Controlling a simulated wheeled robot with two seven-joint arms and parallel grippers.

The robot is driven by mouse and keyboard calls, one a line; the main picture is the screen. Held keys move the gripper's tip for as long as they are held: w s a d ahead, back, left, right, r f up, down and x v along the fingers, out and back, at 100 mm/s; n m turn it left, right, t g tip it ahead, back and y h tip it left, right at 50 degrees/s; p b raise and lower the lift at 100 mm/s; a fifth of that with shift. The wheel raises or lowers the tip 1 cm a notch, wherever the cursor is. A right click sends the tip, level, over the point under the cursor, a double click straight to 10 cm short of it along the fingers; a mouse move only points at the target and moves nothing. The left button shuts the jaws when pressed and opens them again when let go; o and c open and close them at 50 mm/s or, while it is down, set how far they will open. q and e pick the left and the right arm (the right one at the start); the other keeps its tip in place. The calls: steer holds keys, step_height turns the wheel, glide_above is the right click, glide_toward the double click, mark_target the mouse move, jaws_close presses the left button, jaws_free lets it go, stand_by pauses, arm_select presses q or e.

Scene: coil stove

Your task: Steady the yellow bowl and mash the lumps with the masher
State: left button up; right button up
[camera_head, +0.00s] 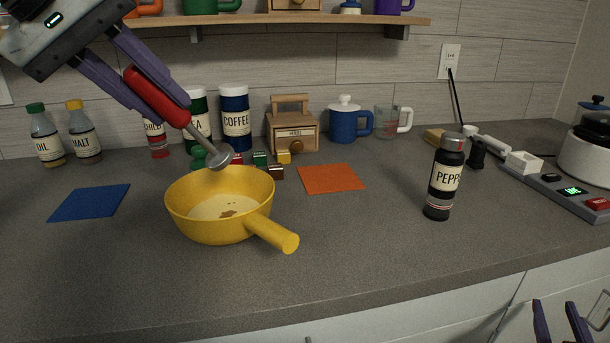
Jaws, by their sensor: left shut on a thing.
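The yellow bowl (180,222) stands upright on the counter left of centre, its stubby handle pointing to the lower right. Inside lies a pale yellow layer with a few brown lumps (228,214). My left gripper (164,104) comes in from the upper left, shut on the red handle of the masher (158,97). The masher tilts down to the right. Its grey metal head (219,158) is above the bowl's back rim, seemingly apart from the contents. My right gripper (554,304) is at the lower right edge, fingers apart and empty, far from the bowl.
A blue mat (90,203) lies left of the bowl and an orange mat (331,178) to its right. Small coloured blocks (260,160) sit just behind it. A pepper bottle (444,180) stands at the right. The counter in front of the bowl is clear.

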steer(key=w+d+r+m+t+h, duration=0.2)
steer(key=d+r+m+h, duration=0.15)
steer(key=r, duration=1.05)
steer(key=w+a+r+m+t+y, duration=0.2)
steer(key=a+r+m+t+y, duration=0.15)
steer(key=a+r, duration=0.55)
steer(key=w+a+r+m+t+y, duration=0.3)
steer(key=a+r+t+y, duration=0.15)
steer(key=a+r, duration=0.4)
steer(key=n+g+y, duration=1.3)
steer(key=n+g, duration=0.4)
steer(key=n, duration=0.2)
glide_toward(250, 180)
steer(key=x, duration=0.7)
steer(key=shift+w+a, duration=0.1)
steer(key=shift+a, duration=0.15)
